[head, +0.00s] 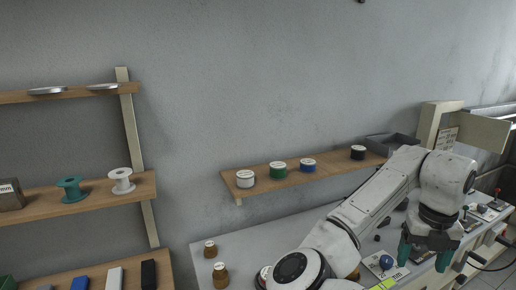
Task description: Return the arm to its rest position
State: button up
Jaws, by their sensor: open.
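My white arm comes up from the bottom of the head view, bends at the upper right and points its end down. My gripper (426,262) hangs at the right with its teal fingers downward, over the front part of the grey worktop (240,246). It is open, and I see nothing held between the fingers. The arm hides part of the worktop and some of what stands on it.
A wooden rack (100,197) with spools stands at the left. Blue-knobbed parts (386,262) lie near my gripper. The wall above is clear.

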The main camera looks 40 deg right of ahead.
jog(key=w+a+f+n+t+h, duration=0.1)
jog(key=w+a+f+n+h, duration=0.2)
jog(key=f+n, duration=0.8)
jog(key=a+f+n+t+h, duration=0.1)
jog(key=a+f+n+h, duration=0.3)
jog(key=n, duration=1.6)
jog(key=s+a+f+n+y, duration=0.2)
jog(key=a+f+n, duration=0.1)
jog(key=a+n, duration=0.2)
jog(key=s+a+f+n+y, duration=0.2)
jog(key=s+a+f+n, duration=0.1)
jog(key=a, duration=0.5)
jog(key=s+a+f+n+y, duration=0.2)
jog(key=s+a+f+n, duration=0.1)
jog(key=a+n, duration=0.3)
jog(key=shift+a+f+n+g+y, duration=0.3)
jog(key=shift+a+f+g+y, duration=0.1)
jog(key=shift+a+f, duration=0.4)
jog(key=shift+s+r, duration=0.1)
